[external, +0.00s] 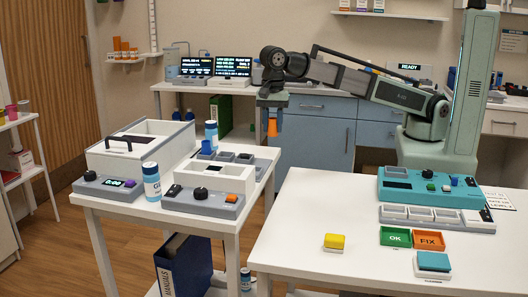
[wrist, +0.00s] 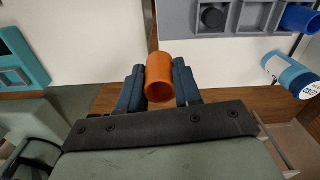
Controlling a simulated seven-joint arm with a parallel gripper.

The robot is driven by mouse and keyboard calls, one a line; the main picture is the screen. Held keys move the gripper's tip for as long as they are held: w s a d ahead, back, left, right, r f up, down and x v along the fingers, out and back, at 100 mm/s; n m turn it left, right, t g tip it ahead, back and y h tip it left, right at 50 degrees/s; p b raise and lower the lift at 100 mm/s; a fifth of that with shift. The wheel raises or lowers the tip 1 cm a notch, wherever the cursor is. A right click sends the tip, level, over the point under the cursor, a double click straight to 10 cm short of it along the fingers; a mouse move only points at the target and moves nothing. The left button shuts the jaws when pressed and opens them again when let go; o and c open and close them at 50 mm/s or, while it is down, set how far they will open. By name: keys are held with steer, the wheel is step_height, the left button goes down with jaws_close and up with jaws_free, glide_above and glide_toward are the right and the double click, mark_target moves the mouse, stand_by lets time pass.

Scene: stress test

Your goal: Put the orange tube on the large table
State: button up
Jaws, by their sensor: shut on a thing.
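My gripper (external: 272,103) is shut on the orange tube (external: 272,128) and holds it in the air, pointing down, behind the gap between the two white tables. In the wrist view the orange tube (wrist: 159,70) sits between both dark fingers (wrist: 158,88), its open round end facing the camera. The large table (external: 300,235) is the white one at the right front. Its surface also shows at the upper left of the wrist view (wrist: 80,30). The tube is apart from both tables.
The large table bears a teal device (external: 420,186), green OK tray (external: 395,237), orange FIX tray (external: 429,241), yellow block (external: 334,242) and teal block (external: 433,262). Its left part is clear. The smaller left table holds a grey rack (wrist: 235,18), blue tube (wrist: 300,18) and labelled bottle (wrist: 288,74).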

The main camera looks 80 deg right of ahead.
steer(key=s+a+f, duration=0.3)
steer(key=s+a, duration=0.2)
steer(key=s, duration=0.1)
steer(key=s+a+f+m, duration=0.1)
steer(key=s+a+f, duration=0.2)
steer(key=s+a, duration=0.3)
steer(key=shift+s+f, duration=0.25)
steer(key=shift+s, duration=0.2)
steer(key=shift+f, duration=5)
steer(key=shift+f, duration=0.15)
steer(key=o, duration=1)
